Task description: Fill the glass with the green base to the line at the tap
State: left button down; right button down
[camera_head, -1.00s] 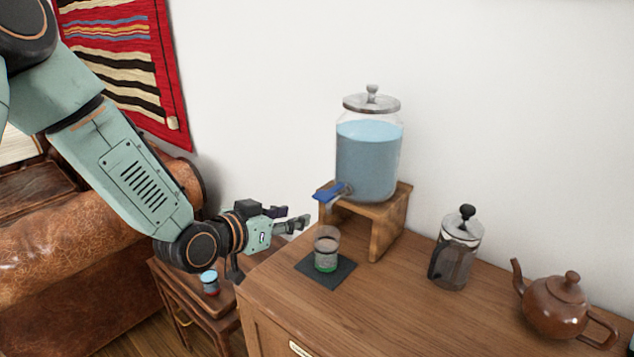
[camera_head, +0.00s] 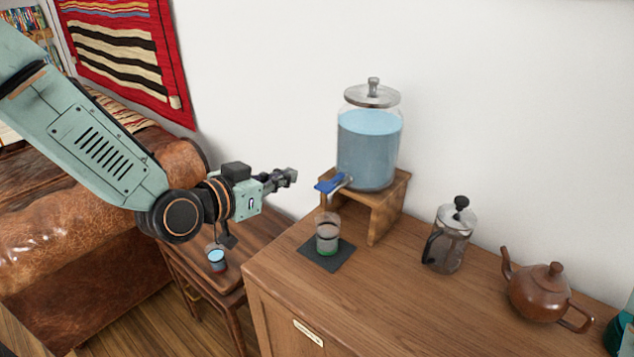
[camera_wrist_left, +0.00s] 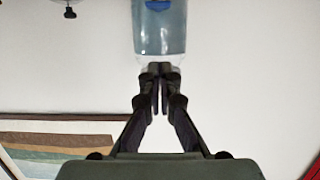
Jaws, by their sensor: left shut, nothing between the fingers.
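The glass with the green base (camera_head: 327,236) stands upright on a dark square mat (camera_head: 327,258) on the wooden cabinet. It looks empty above its green base; a fill line is too small to make out. The glass dispenser (camera_head: 368,150), largely full of bluish water, stands on a small wooden stand behind it. Its blue tap (camera_head: 330,184) points left, above the glass. My left gripper (camera_head: 291,175) is shut and empty, left of the tap and apart from it. In the left wrist view its fingertips (camera_wrist_left: 160,72) meet below the dispenser (camera_wrist_left: 160,28). My right gripper is not in view.
A French press (camera_head: 449,240) and a brown teapot (camera_head: 543,292) stand to the right on the cabinet. A side table at lower left holds another glass (camera_head: 217,260) with a red base. A leather sofa (camera_head: 80,250) stands at left.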

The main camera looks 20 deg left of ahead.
pick_arm(q)
jog(key=shift+w, duration=0.1)
send_over(324, 186)
jog(key=s, duration=0.2)
notch_tip(324, 186, down, 2)
jog(key=f, duration=0.1)
jog(key=shift+s+a+f+b, duration=0.1)
jog(key=shift+a+f+b, duration=0.15)
jog(key=shift+f, duration=0.6)
jog(key=shift+a+f+b, duration=0.1)
jog(key=shift+a+f, duration=0.15)
jog(key=shift+f, duration=0.6)
jog(key=shift+d, duration=0.15)
jog(key=shift+f+b, duration=0.6)
jog(key=shift+f, duration=0.3)
jog(key=shift+s+r, duration=0.1)
jog(key=shift+r, duration=0.05)
dwell(3.2)
